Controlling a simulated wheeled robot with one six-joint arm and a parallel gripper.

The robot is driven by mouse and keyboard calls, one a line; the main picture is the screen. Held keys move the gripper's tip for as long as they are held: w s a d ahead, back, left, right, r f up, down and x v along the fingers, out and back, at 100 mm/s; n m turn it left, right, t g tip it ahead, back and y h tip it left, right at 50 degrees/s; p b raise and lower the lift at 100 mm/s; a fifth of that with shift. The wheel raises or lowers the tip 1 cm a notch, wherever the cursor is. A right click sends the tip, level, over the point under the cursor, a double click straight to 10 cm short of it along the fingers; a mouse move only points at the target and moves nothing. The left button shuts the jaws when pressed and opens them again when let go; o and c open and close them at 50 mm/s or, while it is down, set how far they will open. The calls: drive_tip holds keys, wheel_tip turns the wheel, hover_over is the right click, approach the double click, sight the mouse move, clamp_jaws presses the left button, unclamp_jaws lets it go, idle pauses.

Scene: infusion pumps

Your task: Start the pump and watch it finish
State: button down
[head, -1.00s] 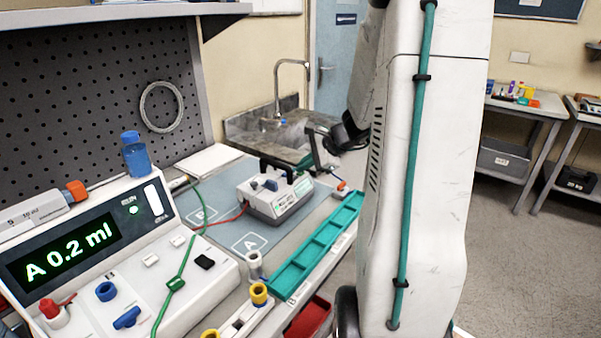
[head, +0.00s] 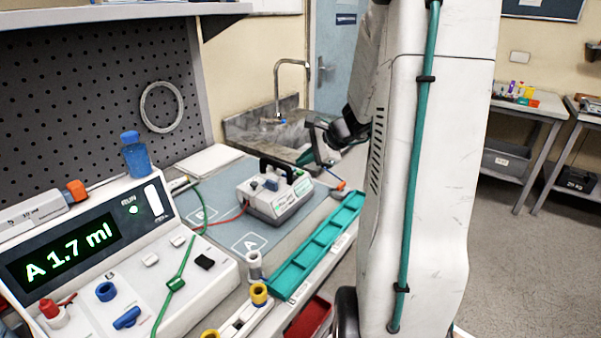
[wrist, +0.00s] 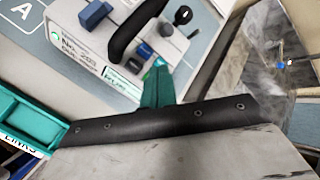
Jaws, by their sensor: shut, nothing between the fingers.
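The pump (head: 275,200) is a white box with a black carry handle and a blue knob, standing on the blue-grey mat. It also shows at the top of the wrist view (wrist: 85,45), with printed text on its side. My gripper (wrist: 160,70) is shut and empty, its teal fingertips close to the pump's green part; I cannot tell if they touch. In the head view my gripper (head: 304,157) is just behind and right of the pump. The large console (head: 110,255) at left reads "A 1.7 ml", and its RUN light (head: 133,210) glows green.
A teal tray (head: 315,245) lies along the mat's right edge, with a red bin (head: 308,318) below. A blue-capped bottle (head: 135,158) stands behind the console. A green line crosses the console; a red line runs to the pump. A sink lies behind.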

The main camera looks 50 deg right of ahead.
sight(304, 175)
wheel_tip(304, 175, up, 5)
idle(0.7)
idle(0.6)
drive_tip(key=s+a+r+n+g+h, duration=0.1)
drive_tip(key=s+a+r+n+g, duration=0.1)
drive_tip(key=s+a+n, duration=0.9)
drive_tip(key=s+a+r+n+g+h, duration=0.2)
drive_tip(key=s+a+n+g, duration=0.3)
drive_tip(key=s+a+n, duration=0.6)
drive_tip(key=shift+s+a+n, duration=0.3)
drive_tip(key=shift+a+n, duration=0.2)
drive_tip(key=shift+a, duration=3)
